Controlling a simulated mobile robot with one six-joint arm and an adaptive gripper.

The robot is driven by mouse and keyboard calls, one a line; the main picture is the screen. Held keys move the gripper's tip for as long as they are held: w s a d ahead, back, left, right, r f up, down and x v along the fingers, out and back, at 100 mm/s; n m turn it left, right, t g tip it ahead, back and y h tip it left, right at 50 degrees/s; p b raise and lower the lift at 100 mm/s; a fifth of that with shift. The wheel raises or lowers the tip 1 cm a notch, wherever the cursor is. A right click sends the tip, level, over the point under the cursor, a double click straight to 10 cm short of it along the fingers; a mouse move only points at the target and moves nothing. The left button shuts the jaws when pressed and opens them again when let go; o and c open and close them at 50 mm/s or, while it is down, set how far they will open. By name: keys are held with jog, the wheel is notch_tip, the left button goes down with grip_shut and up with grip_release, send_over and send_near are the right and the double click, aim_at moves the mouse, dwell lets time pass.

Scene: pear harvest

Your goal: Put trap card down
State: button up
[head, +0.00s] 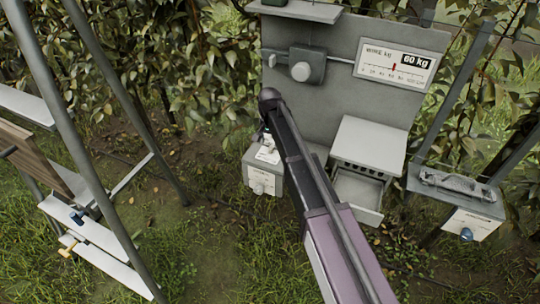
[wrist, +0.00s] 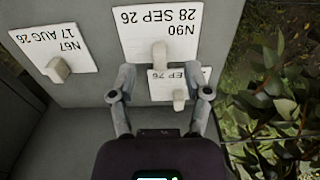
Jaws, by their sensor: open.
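In the wrist view, several white cards with pale knobs are against a grey surface, their print upside down. The card marked N90 28 SEP 26 (wrist: 185,25) is the largest, with its knob (wrist: 160,55) just beyond my fingertips. The card marked N67 17 AUG 26 (wrist: 70,38) is at left. A third card (wrist: 165,82), partly covered, reads only "EP 26"; its small knob shows between my fingers. My gripper (wrist: 161,96) is open, and I see nothing held. In the head view, my arm hides much of the gripper near a pale box (head: 250,160).
A grey panel (head: 405,105) carries a scale reading 60 kg. A pale cabinet with an open drawer (head: 358,192) is right of my arm. Another box with a blue knob (head: 468,235) is at far right. Tripod legs (head: 125,110) stand at left. Grass between is clear.

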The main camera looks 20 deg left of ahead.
aim_at(270, 149)
jog(key=shift+f+b, duration=1.9)
jog(key=shift+f, duration=0.25)
grip_shut()
jog(key=shift+r, duration=0.25)
notch_tip(270, 149, up, 4)
jog(key=p, duration=0.4)
jog(key=shift+f, duration=0.15)
jog(key=s+d+p, duration=0.1)
jog(key=s+d, duration=0.7)
jog(key=s, duration=0.5)
jog(key=shift+s+d+r, duration=0.25)
jog(key=shift+s+r, duration=0.05)
jog(key=shift+r, duration=0.1)
